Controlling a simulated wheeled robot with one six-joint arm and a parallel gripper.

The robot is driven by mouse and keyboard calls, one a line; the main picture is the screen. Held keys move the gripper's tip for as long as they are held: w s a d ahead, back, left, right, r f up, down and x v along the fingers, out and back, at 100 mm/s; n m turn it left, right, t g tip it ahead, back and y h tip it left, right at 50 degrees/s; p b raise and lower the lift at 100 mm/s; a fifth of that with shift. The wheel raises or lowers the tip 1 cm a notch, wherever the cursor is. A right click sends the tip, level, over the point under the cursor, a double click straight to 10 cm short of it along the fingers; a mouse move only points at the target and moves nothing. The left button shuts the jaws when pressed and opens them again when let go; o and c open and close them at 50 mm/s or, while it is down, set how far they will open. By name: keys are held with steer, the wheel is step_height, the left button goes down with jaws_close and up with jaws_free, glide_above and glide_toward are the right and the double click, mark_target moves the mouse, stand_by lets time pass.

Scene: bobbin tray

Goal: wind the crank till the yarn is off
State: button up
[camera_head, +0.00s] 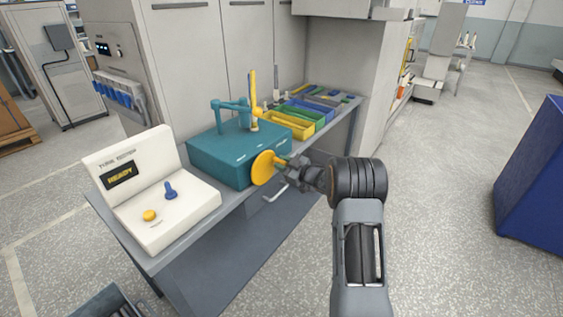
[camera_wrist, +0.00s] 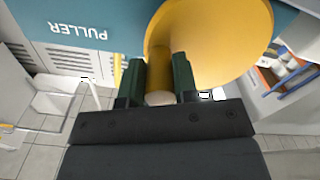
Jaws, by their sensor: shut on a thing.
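The teal puller box (camera_head: 235,155) stands on the bench, with a yellow crank disc (camera_head: 264,168) on its front right face. In the wrist view the yellow crank disc (camera_wrist: 225,40) fills the upper right, and the crank handle (camera_wrist: 159,62) sticks out between my two dark green fingers. My gripper (camera_head: 290,168) is shut on this handle; it also shows in the wrist view (camera_wrist: 159,80). A yellow upright bobbin or spindle (camera_head: 253,95) stands on top of the box beside a teal arm (camera_head: 230,104). How much yarn is on it I cannot tell.
A white console (camera_head: 190,212) with a READY display (camera_head: 119,175), blue lever (camera_head: 170,190) and yellow button (camera_head: 149,215) stands left on the bench. Yellow (camera_head: 292,122), green and blue trays lie behind the box.

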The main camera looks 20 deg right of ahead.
steer(key=shift+f, duration=0.25)
stand_by(0.3)
steer(key=o, duration=0.9)
steer(key=shift+r, duration=0.15)
steer(key=v, duration=1.4)
